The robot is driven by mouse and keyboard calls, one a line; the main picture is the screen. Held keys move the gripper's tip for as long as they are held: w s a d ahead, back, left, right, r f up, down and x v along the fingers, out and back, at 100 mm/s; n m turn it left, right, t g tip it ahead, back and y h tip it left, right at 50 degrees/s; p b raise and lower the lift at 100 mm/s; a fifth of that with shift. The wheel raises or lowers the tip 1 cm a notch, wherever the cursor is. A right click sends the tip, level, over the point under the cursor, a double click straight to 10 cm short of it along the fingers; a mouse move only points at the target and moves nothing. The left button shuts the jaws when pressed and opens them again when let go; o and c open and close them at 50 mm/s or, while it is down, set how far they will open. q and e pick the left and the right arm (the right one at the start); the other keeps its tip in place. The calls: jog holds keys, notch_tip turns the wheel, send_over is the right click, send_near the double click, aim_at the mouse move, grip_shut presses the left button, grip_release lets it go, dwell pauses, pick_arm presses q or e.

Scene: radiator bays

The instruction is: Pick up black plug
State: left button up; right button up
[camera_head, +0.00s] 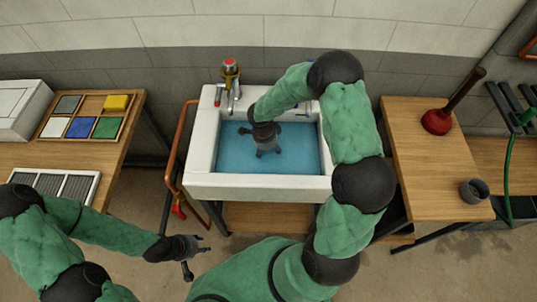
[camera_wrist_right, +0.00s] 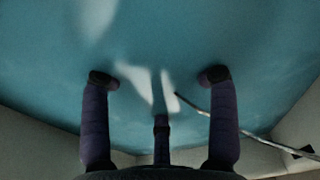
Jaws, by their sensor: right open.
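I cannot make out the black plug in either view; my right gripper and the blue water may hide it. The white sink (camera_head: 258,187) holds blue water (camera_head: 303,158). My right gripper (camera_head: 267,150) reaches down into the basin. In the right wrist view its fingers (camera_wrist_right: 158,95) are spread open over the water with nothing between them. A thin cord or chain (camera_wrist_right: 228,125) runs from near the right finger to the lower right. My left gripper (camera_head: 200,250) hangs open and empty in front of the sink, at its lower left.
A tap (camera_head: 231,85) stands at the sink's back edge. An orange pipe (camera_head: 178,150) runs along its left side. The right table carries a red plunger (camera_head: 437,121) and a dark cup (camera_head: 474,191). The left table holds a tray of coloured blocks (camera_head: 82,117).

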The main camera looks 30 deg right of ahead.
jog(key=shift+r, duration=0.1)
jog(key=c, duration=1.2)
jog(key=shift+o, duration=0.2)
